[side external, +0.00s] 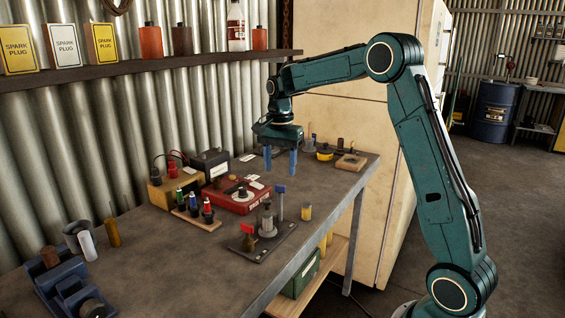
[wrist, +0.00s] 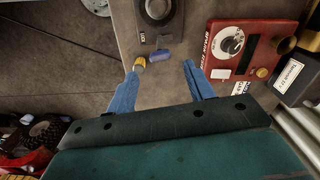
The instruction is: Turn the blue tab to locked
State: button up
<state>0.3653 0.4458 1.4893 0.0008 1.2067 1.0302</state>
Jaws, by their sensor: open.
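The blue tab (side external: 280,189) stands upright on a thin post at the right end of a dark plate (side external: 262,251) on the bench. In the wrist view the blue tab (wrist: 160,56) lies ahead of the fingertips, roughly between their lines, beside the plate's edge (wrist: 143,47). A red tab (side external: 247,229) stands at the plate's other end, with a grey round piece (side external: 267,222) between them. My gripper (side external: 280,174) is open and empty, fingers pointing down, beyond the tab in the side view and apart from it. The wrist view shows my gripper (wrist: 160,72) with its fingers spread. Lock markings are unreadable.
A yellow cylinder (side external: 306,212) stands close to the tab; it also shows in the wrist view (wrist: 140,63). A red box with a dial (side external: 237,195) stands left of the plate. Small bottles (side external: 193,205) sit on a wooden stand. The bench's front edge is near the plate.

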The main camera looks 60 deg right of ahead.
jog(key=shift+f, duration=2.8)
jog(key=c, duration=1)
